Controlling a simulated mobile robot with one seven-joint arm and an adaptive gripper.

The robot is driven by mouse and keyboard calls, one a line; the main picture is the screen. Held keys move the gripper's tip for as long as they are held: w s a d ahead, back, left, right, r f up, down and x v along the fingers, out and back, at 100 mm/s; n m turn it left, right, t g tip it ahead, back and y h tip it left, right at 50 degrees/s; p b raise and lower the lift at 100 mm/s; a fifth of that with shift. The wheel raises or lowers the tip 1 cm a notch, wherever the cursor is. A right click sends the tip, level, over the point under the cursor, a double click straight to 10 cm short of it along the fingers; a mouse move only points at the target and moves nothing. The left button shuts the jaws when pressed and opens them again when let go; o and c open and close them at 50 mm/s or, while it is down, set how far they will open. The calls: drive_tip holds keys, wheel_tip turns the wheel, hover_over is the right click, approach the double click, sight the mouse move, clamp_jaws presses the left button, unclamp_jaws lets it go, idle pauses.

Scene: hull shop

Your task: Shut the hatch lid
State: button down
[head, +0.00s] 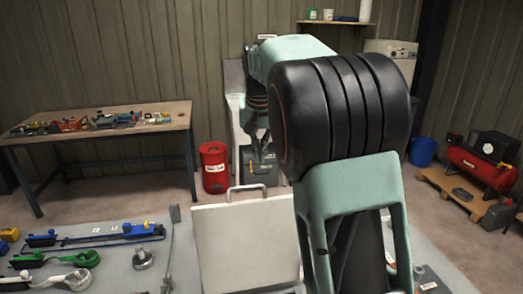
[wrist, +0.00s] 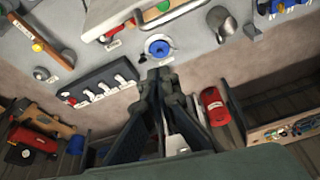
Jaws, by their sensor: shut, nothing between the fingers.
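The hatch lid (head: 243,245) is a pale cream panel standing raised on the grey bench in the head view. A metal loop handle (head: 247,187) sits on its top edge. My arm hides its right side, and its hinge is not clear. Part of a pale panel, apparently the lid (wrist: 130,14), shows at the top of the wrist view. My gripper (head: 262,150) appears above the handle in the head view, apart from it. In the wrist view my gripper (wrist: 160,76) has its fingers together and holds nothing.
The grey bench (head: 120,270) carries a blue-handled tool (head: 125,231), a green-handled tool (head: 60,260) and a metal knob (head: 143,257) left of the lid. A blue round fitting (wrist: 158,47) shows near my fingertips. A red bin (head: 214,168) and wooden workbench (head: 100,118) stand behind.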

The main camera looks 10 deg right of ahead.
wheel_tip(320, 180, down, 6)
drive_tip(key=s+p, duration=0.1)
drive_tip(key=shift+s+a, duration=0.15)
drive_tip(key=shift+s, duration=0.2)
drive_tip(key=shift+s+f, duration=0.1)
drive_tip(key=shift+s, duration=0.05)
idle(0.4)
